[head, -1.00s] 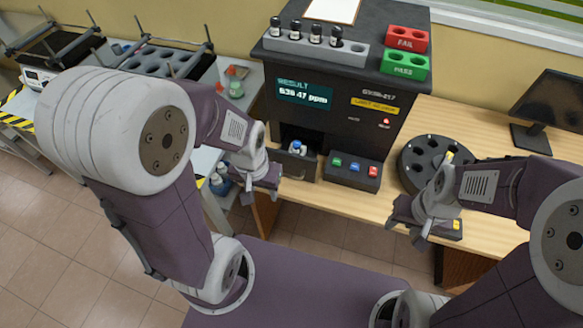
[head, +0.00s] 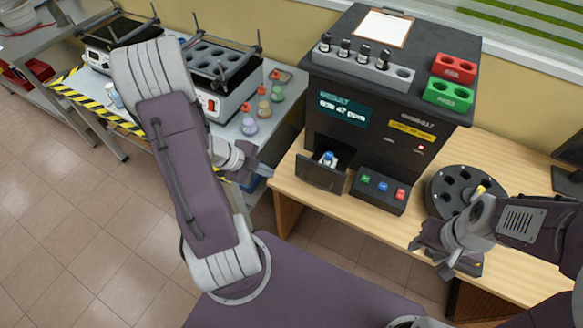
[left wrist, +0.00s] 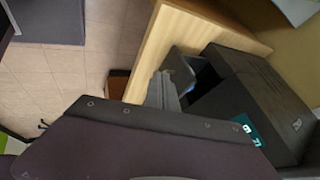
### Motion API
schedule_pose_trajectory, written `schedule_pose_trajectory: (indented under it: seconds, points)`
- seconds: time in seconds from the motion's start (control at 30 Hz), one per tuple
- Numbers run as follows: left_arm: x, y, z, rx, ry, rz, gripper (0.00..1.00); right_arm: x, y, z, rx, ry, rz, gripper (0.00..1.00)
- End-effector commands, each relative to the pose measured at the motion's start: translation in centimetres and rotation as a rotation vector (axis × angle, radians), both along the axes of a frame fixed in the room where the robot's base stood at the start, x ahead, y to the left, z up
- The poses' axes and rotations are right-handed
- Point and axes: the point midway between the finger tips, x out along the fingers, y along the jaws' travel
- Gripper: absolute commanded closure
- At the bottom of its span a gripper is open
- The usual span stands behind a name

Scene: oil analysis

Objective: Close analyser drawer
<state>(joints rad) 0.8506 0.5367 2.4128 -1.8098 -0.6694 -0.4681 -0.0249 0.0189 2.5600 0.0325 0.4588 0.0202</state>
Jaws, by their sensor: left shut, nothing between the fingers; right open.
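The black analyser (head: 385,120) stands on the wooden desk, its screen lit. Its drawer (head: 320,175) is pulled out at the lower left of the front, and a blue-capped vial (head: 328,158) stands in it. My left gripper (head: 264,171) is shut and empty, left of the drawer with a gap between them. In the left wrist view the drawer (left wrist: 182,68) shows beside the analyser (left wrist: 245,100), just beyond my left fingers (left wrist: 162,90). My right gripper (head: 432,255) is open and appears empty, at the desk's front edge, right of the button box.
A button box (head: 380,190) sits right of the drawer. A round black carousel (head: 462,190) is near my right gripper. A vial rack (head: 365,70), a red FAIL block (head: 455,68) and a green PASS block (head: 448,94) stand on the analyser. Flasks (head: 264,107) stand on the left bench.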

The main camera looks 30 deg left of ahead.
Motion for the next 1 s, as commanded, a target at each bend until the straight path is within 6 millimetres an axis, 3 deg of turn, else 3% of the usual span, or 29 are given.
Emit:
schedule_pose_trajectory:
  seconds: [0.17, 0.6, 0.67, 0.8, 1.0]
  points:
    - [0.6, -0.5, -1.3, 0.001, 0.0, -0.003, 1.0, 0.0, 0.0, -0.9, 0.0, 0.0, 0.0, 0.53]
    - [4.8, -4.2, -8.8, 0.002, 0.001, -0.004, 1.0, 0.0, 0.0, -5.1, 0.0, 0.0, 0.0, 0.53]
    - [6.0, -4.1, -7.8, 0.005, -0.002, -0.005, 1.0, 0.0, 0.0, -4.0, 0.0, 0.001, 0.0, 0.53]
    - [7.8, -4.1, -7.9, 0.005, -0.001, -0.003, 1.0, 0.0, 0.0, -3.6, 0.0, 0.0, 0.0, 0.53]
    - [8.6, -4.1, -8.0, 0.004, 0.001, -0.001, 1.0, 0.0, 0.0, -3.5, 0.0, 0.0, 0.0, 0.53]
